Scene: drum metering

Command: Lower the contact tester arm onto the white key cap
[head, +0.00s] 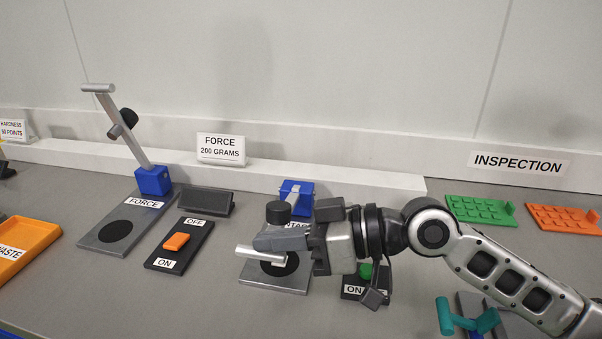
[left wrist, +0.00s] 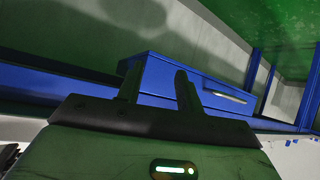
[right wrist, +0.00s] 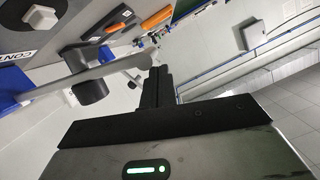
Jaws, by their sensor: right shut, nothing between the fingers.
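The contact tester has a blue hinge (head: 297,190), a grey base plate (head: 285,286) and a grey arm with a black weight (head: 278,213) and a crossbar handle (head: 260,255). The arm leans forward over the plate. The white key cap (right wrist: 42,17) sits on the plate's black disc in the right wrist view; there the arm (right wrist: 62,79) shows apart from it. The cap is hidden in the head view. My right gripper (head: 262,240) is shut and empty, beside the handle. My left gripper (left wrist: 158,85) is open and empty, away from the tester.
The force tester (head: 125,130) stands left with its arm raised. An orange switch (head: 177,241) lies between the testers. A green button (head: 366,271) is right of the contact tester. Green (head: 480,210) and orange (head: 565,218) trays lie at right. A blue box (left wrist: 165,75) faces my left gripper.

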